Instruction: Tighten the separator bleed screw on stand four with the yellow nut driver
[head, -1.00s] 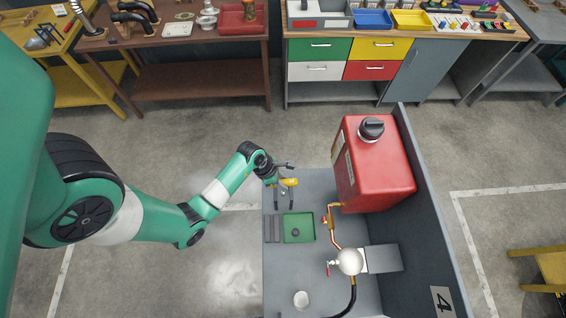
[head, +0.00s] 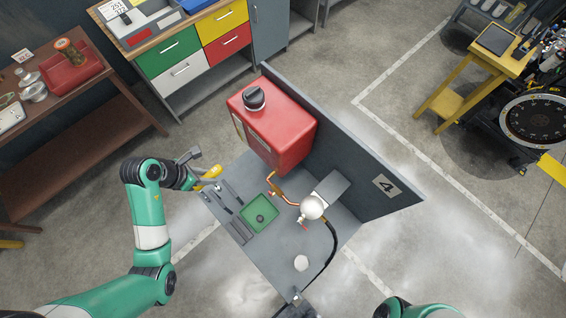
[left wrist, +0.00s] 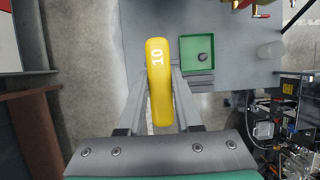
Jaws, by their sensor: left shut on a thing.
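My left gripper (head: 224,192) is shut on the yellow nut driver (head: 209,172), at the upper left edge of the stand in the head view. In the left wrist view, the nut driver (left wrist: 158,85) shows a white "10" and sits between the grey fingers; its working end is not clear to see. The stand (head: 286,242) has a panel marked 4 (head: 385,186). The separator (head: 312,207) has a pale rounded body and a red-handled fitting (head: 304,223) beside it. I cannot make out the bleed screw. My right gripper's fingers cannot be made out.
A red tank (head: 275,125) stands at the stand's back. A green tray (head: 259,213) holds a small dark round part. A white cup (head: 301,263) and a black hose (head: 331,246) are near the front. A grey block (head: 238,231) lies beside the tray.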

